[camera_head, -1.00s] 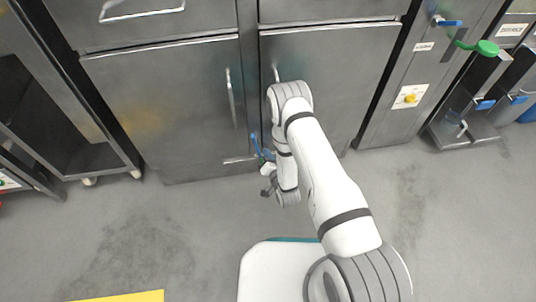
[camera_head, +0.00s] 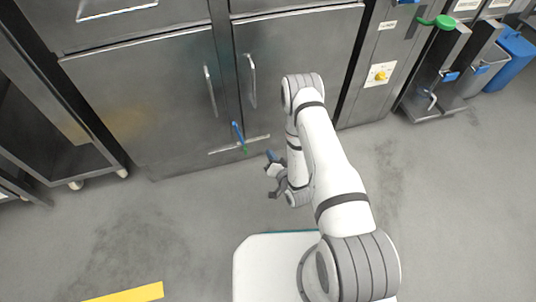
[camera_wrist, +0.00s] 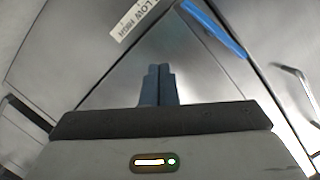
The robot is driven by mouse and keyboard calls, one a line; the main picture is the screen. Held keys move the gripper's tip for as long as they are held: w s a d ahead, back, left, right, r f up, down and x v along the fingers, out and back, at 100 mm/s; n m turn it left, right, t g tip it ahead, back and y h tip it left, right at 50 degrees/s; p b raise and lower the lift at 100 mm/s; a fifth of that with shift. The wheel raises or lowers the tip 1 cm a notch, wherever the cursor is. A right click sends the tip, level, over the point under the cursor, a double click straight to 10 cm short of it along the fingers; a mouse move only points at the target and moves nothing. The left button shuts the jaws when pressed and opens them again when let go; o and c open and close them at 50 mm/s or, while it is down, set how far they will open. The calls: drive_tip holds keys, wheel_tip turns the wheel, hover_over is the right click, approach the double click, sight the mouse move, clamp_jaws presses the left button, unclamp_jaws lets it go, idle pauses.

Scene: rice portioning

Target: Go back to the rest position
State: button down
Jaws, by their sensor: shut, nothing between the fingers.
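My gripper (camera_head: 271,156) is in front of the steel cabinet, low beside my folded forearm. In the wrist view its two blue-grey fingers (camera_wrist: 158,84) are together, with nothing between them. A blue lever (camera_head: 237,132) with a green end is on the lower front of the cabinet, left of my gripper and apart from it. The lever also shows in the wrist view as a blue bar (camera_wrist: 214,27), beyond the fingers to the upper right, next to a "LOW HIGH" label (camera_wrist: 138,18).
The steel cabinet doors (camera_head: 140,100) are shut. A dark open rack (camera_head: 50,120) on wheels stands at the left. A panel with a yellow knob (camera_head: 380,75) and a blue bin (camera_head: 510,58) are at the right. Yellow floor tape (camera_head: 125,292) lies at the lower left. The grey floor around is clear.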

idle(0.4)
drive_tip(key=w+d+r+n+g+h+p, duration=0.1)
drive_tip(key=w+r+p, duration=0.25)
drive_tip(key=r, duration=0.55)
drive_tip(key=w+d+r+g+h+p, duration=0.1)
drive_tip(key=w+r+p, duration=0.25)
drive_tip(key=r, duration=0.65)
drive_tip(key=w+d+r+n+g+h+p, duration=0.1)
drive_tip(key=w+r+p, duration=0.1)
drive_tip(key=r+p, duration=0.5)
drive_tip(key=s+d+r+g+h+p, duration=0.1)
drive_tip(key=s+d+r+g+p, duration=0.15)
drive_tip(key=r, duration=0.95)
drive_tip(key=s+d+r+g+h+p, duration=0.15)
drive_tip(key=r+p, duration=0.25)
drive_tip(key=r, duration=0.8)
drive_tip(key=s+d+r+g+p, duration=0.2)
drive_tip(key=s+r+p, duration=0.5)
drive_tip(key=s+r, duration=0.7)
drive_tip(key=s+d+r+n+g+p, duration=0.1)
drive_tip(key=s+r+p, duration=0.5)
drive_tip(key=s+r, duration=0.8)
drive_tip(key=shift+d+r+g+h+p, duration=0.4)
drive_tip(key=shift+r+g, duration=0.35)
drive_tip(key=shift+g, duration=0.25)
